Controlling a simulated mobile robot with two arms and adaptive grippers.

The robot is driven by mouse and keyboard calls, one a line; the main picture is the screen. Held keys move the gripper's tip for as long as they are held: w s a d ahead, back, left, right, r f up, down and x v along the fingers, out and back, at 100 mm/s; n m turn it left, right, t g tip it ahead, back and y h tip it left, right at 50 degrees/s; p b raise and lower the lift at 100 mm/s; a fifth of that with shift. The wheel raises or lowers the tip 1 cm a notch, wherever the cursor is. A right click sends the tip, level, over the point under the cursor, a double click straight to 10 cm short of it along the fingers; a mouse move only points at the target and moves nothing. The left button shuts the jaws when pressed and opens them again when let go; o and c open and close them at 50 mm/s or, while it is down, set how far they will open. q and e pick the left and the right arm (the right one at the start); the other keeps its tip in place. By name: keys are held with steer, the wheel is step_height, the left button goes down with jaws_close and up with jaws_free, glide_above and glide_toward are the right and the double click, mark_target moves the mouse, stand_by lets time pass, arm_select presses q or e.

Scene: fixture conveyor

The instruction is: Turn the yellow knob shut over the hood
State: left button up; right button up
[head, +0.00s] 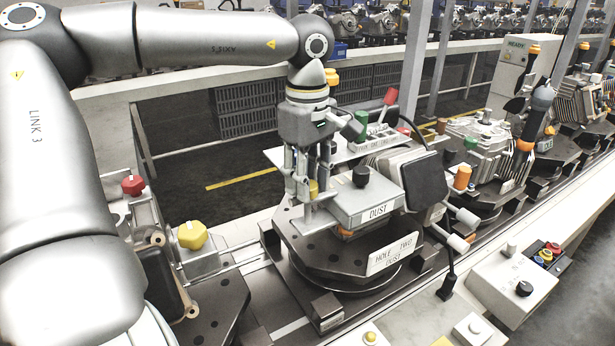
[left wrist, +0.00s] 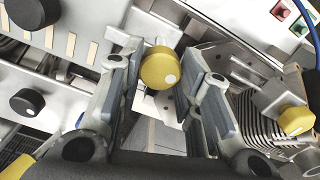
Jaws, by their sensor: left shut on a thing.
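My left gripper (head: 312,188) points down at the fixture, beside the grey hood box (head: 362,208) labelled DUST. It is shut on a small yellow knob (head: 313,187), which the fingers partly hide in the head view. In the left wrist view, the round yellow knob (left wrist: 160,68) with a white dot shows between the two finger pads of my left gripper (left wrist: 158,100). A black knob (head: 361,176) stands on top of the hood. My right gripper is not in view.
Another yellow knob (head: 192,235) and a red knob (head: 133,185) stand on the fixture at left. A shelf with red and green handles (head: 360,132) stands close behind my gripper. A dark square pad (head: 424,182) is right of the hood. A control box (head: 512,285) stands at front right.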

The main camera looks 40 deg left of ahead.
arm_select(q)
steer(key=shift+r, duration=0.1)
stand_by(0.4)
steer(key=o, duration=1)
step_height(320, 180, up, 12)
stand_by(0.4)
